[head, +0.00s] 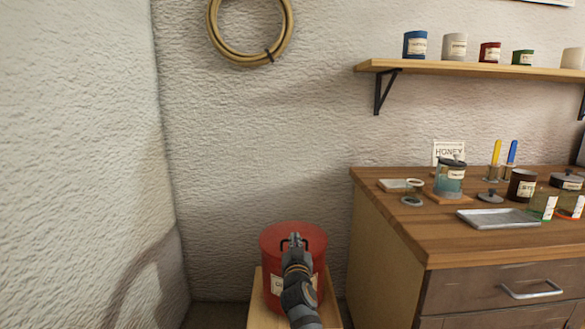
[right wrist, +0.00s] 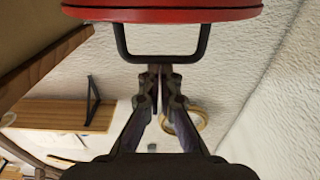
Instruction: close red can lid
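A red can (head: 270,284) with a pale label stands on a small wooden stand, at the bottom middle of the head view. Its red lid (head: 273,237) lies about level on top, with a dark handle (head: 283,244) on it. The right wrist view is upside down; it shows the red lid rim (right wrist: 160,13) and the square handle loop (right wrist: 203,42). My right gripper (head: 295,239) is over the lid. Its fingers (right wrist: 160,70) are together at the handle's crossbar; I cannot tell whether they touch it. My arm hides part of the can. My left gripper is out of view.
The wooden stand (head: 256,312) is beside a cabinet (head: 420,222) carrying jars, a grey tray (head: 500,219) and other small items. A shelf (head: 470,70) with several candles hangs above. A coiled ring (head: 213,30) hangs on the wall. Space left of the can is free.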

